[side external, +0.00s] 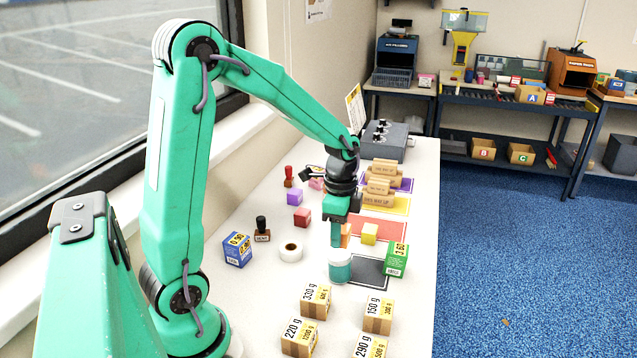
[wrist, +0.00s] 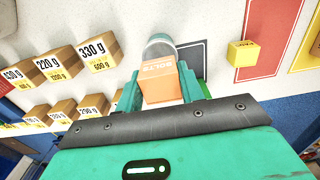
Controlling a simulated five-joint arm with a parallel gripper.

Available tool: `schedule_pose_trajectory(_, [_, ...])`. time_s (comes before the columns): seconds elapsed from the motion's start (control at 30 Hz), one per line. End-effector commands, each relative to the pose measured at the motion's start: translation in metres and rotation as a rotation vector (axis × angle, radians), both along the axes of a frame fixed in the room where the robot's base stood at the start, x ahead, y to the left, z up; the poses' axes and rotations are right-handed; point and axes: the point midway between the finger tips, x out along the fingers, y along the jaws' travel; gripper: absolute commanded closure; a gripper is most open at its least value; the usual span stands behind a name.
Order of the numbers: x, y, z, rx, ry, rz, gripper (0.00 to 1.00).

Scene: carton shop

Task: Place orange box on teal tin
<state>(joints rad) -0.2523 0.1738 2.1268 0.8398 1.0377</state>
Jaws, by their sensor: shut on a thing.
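The orange box (wrist: 162,84), with lettering on its face, sits between my two fingers in the wrist view. My gripper (wrist: 162,92) is shut on it. In the side view my gripper (side external: 341,236) points down, and the orange box (side external: 347,230) shows partly behind a finger. The teal tin (side external: 340,268) has a pale lid and stands upright on the table, just below and nearer the camera than the fingertips. In the wrist view the tin (wrist: 158,47) shows just beyond the box, partly hidden by it. I cannot tell whether box and tin touch.
A dark mat (side external: 371,274) lies beside the tin, with a green box (side external: 396,260) to the right. A yellow block (side external: 369,233) is close by on the right. Several weight-marked cartons (side external: 316,300) stand in front.

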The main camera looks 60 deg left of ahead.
Motion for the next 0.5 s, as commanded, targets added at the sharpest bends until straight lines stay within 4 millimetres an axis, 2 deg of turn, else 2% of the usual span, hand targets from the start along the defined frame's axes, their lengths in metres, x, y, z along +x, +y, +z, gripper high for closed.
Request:
schedule_pose_trajectory(0.23, [-0.001,0.0,-0.027,-0.001,0.004,0.0,0.93])
schedule_pose_trajectory(0.5, [0.0,0.0,-0.03,0.0,0.0,0.0,0.93])
